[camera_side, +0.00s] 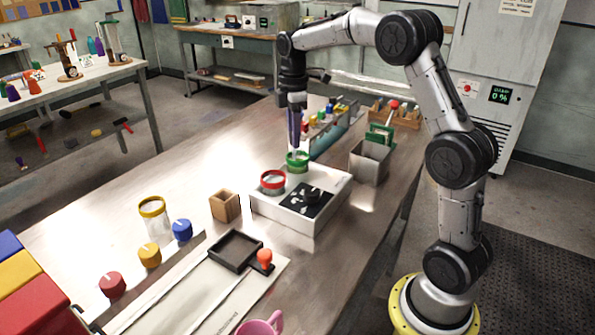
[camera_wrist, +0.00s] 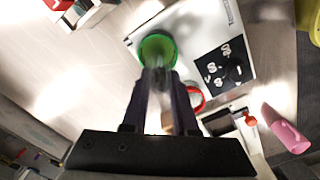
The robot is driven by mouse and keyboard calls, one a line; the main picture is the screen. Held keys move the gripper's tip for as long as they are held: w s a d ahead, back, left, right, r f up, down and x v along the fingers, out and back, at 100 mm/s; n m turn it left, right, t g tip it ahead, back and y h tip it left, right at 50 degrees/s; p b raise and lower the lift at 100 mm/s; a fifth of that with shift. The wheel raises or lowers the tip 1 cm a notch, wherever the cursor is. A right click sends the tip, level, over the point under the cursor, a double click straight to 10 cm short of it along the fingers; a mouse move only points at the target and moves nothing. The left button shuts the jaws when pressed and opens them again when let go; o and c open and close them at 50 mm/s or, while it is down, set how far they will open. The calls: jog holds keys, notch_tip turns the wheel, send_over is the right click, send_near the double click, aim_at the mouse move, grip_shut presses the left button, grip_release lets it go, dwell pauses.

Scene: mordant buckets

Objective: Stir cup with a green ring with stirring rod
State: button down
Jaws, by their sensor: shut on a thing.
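The cup with a green ring (camera_side: 297,164) stands upright at the back of a white device (camera_side: 290,211). In the wrist view the green ring (camera_wrist: 158,42) shows straight ahead of my fingers. My gripper (camera_side: 295,143) points down above this cup, its fingers shut on a pale, clear stirring rod. In the wrist view the stirring rod (camera_wrist: 157,78) runs from between the fingers toward the green ring. Its lower end appears to be at or inside the cup's mouth; I cannot tell how deep.
A cup with a red ring (camera_side: 272,188) stands close by on the device. A yellow-ringed jar (camera_side: 153,222), a wooden holder (camera_side: 225,207) and a dark tray (camera_side: 235,251) are nearer the front. A metal bin (camera_side: 369,165) stands to the right. The table's left back is clear.

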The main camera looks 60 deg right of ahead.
jog(key=shift+s+a, duration=0.1)
jog(key=shift+s, duration=0.05)
jog(key=shift+w+d, duration=0.35)
jog(key=shift+w, duration=0.2)
jog(key=shift+s+d, duration=0.3)
jog(key=shift+s, duration=0.25)
dwell(0.8)
jog(key=shift+r, duration=0.1)
notch_tip(320, 180, up, 7)
jog(key=shift+r, duration=0.15)
dwell(1.1)
dwell(2.3)
